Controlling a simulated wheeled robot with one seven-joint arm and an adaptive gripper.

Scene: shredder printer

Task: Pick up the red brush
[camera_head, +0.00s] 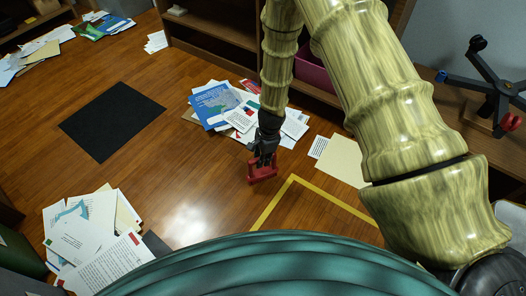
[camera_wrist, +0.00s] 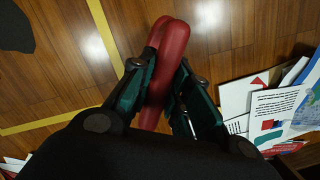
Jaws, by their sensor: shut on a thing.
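The red brush (camera_wrist: 172,42) is held between the two fingers of my gripper (camera_wrist: 158,85) in the wrist view. It is long and red, and its far end sticks out beyond the fingertips. The fingers press on it from both sides, and its near part is hidden behind the gripper. In the head view, my gripper (camera_head: 264,160) hangs pointing down over the wooden floor, with the red brush (camera_head: 262,175) at its fingertips. I cannot tell exactly how high above the floor the brush is.
Piles of papers (camera_head: 225,108) lie behind my gripper, with more papers (camera_head: 85,235) at the lower left. A black mat (camera_head: 112,121) lies to the left. Yellow tape (camera_head: 290,185) marks the floor close by. Shelves (camera_head: 215,50) stand behind. Bare floor is left of my gripper.

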